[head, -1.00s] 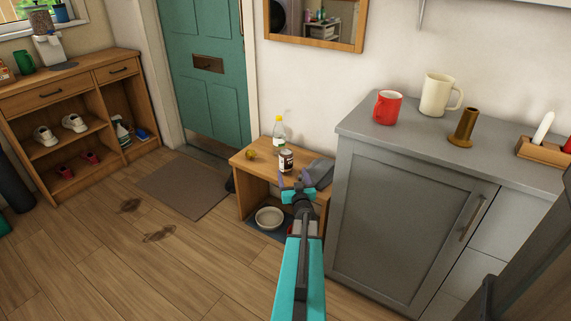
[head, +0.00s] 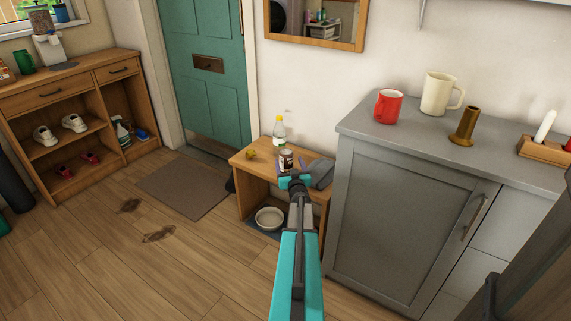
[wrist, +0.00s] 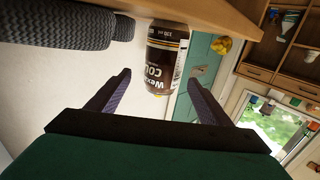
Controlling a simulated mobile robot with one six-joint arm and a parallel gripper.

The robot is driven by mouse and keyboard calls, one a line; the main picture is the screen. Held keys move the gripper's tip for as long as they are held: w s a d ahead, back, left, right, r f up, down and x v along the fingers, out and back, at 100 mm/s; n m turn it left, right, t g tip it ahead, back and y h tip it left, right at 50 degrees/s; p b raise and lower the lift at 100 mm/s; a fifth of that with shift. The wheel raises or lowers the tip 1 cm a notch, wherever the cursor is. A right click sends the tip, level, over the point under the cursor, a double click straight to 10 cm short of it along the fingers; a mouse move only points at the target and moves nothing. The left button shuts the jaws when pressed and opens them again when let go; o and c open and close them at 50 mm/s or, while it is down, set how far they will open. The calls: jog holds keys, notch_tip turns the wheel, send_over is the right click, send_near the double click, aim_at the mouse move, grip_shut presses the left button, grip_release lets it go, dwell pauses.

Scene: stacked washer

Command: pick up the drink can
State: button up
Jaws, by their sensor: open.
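The drink can (head: 286,160) is dark brown with a pale label and stands upright on the small wooden bench (head: 242,160). In the wrist view the can (wrist: 167,58) appears upside down, just beyond and between the fingertips. My gripper (wrist: 157,85) is open and empty, its two dark fingers spread either side of the can's line. I cannot tell whether the fingertips overlap the can's sides. In the head view my gripper (head: 298,180) is right in front of the can and hides its lower part.
A bottle with a yellow cap (head: 279,130) stands behind the can. A yellow item (head: 251,154) lies to its left and a grey folded thing (head: 321,172) to its right. The grey cabinet (head: 400,210) rises close on the right. A bowl (head: 269,217) sits underneath.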

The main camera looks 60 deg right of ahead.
jog(key=shift+w+d, duration=0.1)
dwell(0.3)
jog(key=shift+b+x, duration=0.6)
jog(key=shift+x, duration=1.95)
jog(key=shift+w, duration=0.15)
jog(key=c, duration=1.4)
jog(key=shift+r, duration=0.1)
